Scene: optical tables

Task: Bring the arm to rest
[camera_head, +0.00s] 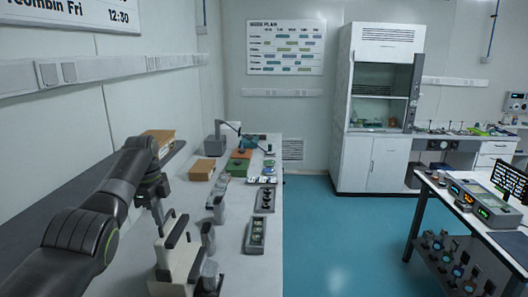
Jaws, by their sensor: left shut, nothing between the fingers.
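My left arm (98,212) reaches in from the lower left and bends at a dark joint over the left bench. My left gripper (157,212) hangs from it, pointing down, shut and empty. It is above the left side of the white bench (232,262), just behind a pale device with a dark handle (178,262). I cannot tell how close the fingertips are to that device. My right gripper is not in view.
Small instruments and trays (255,235) line the bench. A fume cupboard (375,160) stands at the back. The blue floor (345,235) is clear; another table (440,195) is on the right.

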